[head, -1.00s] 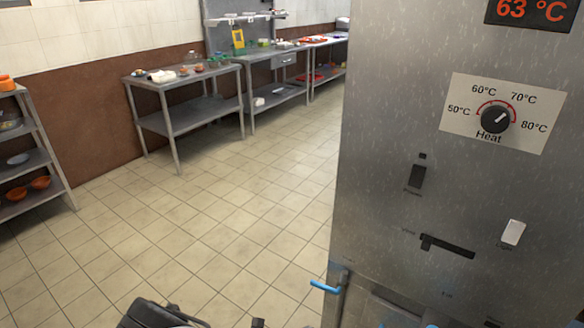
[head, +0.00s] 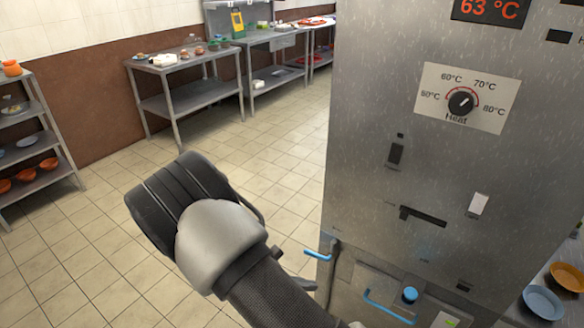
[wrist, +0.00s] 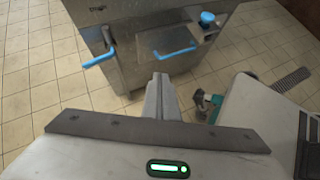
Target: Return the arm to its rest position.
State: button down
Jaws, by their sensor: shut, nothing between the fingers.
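My arm (head: 220,240) rises from the bottom of the head view, bent, with its dark and grey links over the tiled floor left of the steel cabinet (head: 365,190). My gripper (wrist: 161,80) shows in the wrist view with its two grey fingers together and nothing between them. It points toward the lower part of the cabinet and looks apart from it. The arm hides part of the floor.
The cabinet carries a heat dial (head: 461,102), a display (head: 490,9) reading 63 °C and blue handles (head: 388,308). Bowls (head: 543,302) stand at the lower right. A shelf rack (head: 38,150) and steel tables (head: 190,95) line the wall. Floor between is clear.

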jog(key=s+d+r+m+g+y+p, duration=0.15)
jog(key=s+d+r+m+p, duration=0.35)
jog(key=r, duration=1)
jog(key=s+d+r+m+y+p, duration=0.1)
jog(key=r+m+y+p, duration=0.2)
jog(key=r+m, duration=0.75)
jog(key=s+d+r+m+y+p, duration=0.2)
jog(key=s+d+r+y+p, duration=0.1)
jog(key=r, duration=1.5)
jog(key=s+d+r+m+t+y+p, duration=0.1)
jog(key=s+r+m+p, duration=0.3)
jog(key=s+r, duration=0.4)
notch_tip(320, 180, up, 3)
jog(key=shift+r+m+t, duration=0.1)
jog(key=shift+m+t, duration=0.65)
jog(key=shift+t, duration=0.1)
